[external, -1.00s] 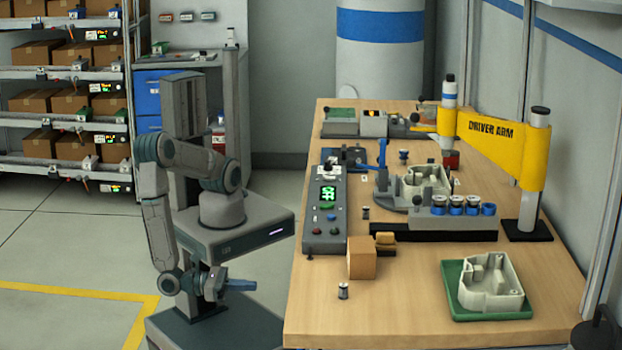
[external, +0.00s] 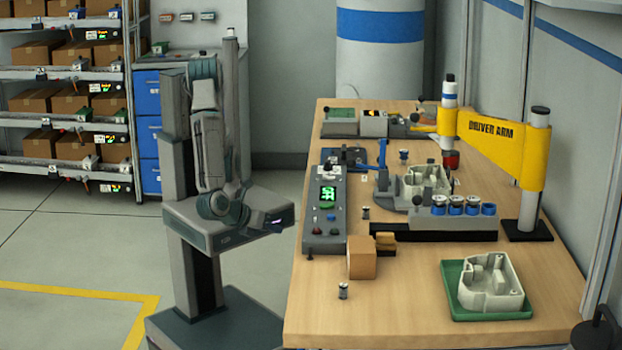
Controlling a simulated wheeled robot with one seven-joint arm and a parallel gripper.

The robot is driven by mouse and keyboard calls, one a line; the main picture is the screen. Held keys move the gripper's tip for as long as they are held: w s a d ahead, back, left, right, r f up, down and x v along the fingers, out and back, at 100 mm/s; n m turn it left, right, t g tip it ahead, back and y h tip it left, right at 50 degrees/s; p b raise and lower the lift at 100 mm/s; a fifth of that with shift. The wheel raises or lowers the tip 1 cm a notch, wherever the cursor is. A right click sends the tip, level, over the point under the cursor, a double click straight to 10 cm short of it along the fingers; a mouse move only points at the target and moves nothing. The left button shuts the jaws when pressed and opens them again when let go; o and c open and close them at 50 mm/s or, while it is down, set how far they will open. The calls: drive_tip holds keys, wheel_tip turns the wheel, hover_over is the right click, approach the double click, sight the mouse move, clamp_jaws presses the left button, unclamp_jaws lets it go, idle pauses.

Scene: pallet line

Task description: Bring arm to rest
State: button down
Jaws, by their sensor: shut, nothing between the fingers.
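My arm is folded up close against its column, over my base to the left of the workbench (external: 400,285). My gripper (external: 268,224) sits low over the top of my base, pointing right toward the bench edge. It is small and dark in this view. Its fingers look shut, with nothing seen between them. It is apart from the bench and touches nothing on it.
On the bench are a control box with a green display (external: 326,205), a cardboard-brown block (external: 362,258), a pale housing on a green tray (external: 466,310) and a yellow driver arm (external: 505,145). Shelves with cartons (external: 40,140) stand at the left. Floor at front left is clear.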

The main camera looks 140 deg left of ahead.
drive_tip(key=s+a+r+n+h+p, duration=0.3)
drive_tip(key=s+r+n+h, duration=0.2)
drive_tip(key=r+n, duration=0.2)
drive_tip(key=s+a+r+n+t+h+p, duration=0.1)
drive_tip(key=s+a+r+n+h+p, duration=0.2)
drive_tip(key=s+r+n+h, duration=0.3)
wheel_tip(320, 180, up, 5)
drive_tip(key=shift+a+n, duration=0.35)
drive_tip(key=shift+n, duration=0.75)
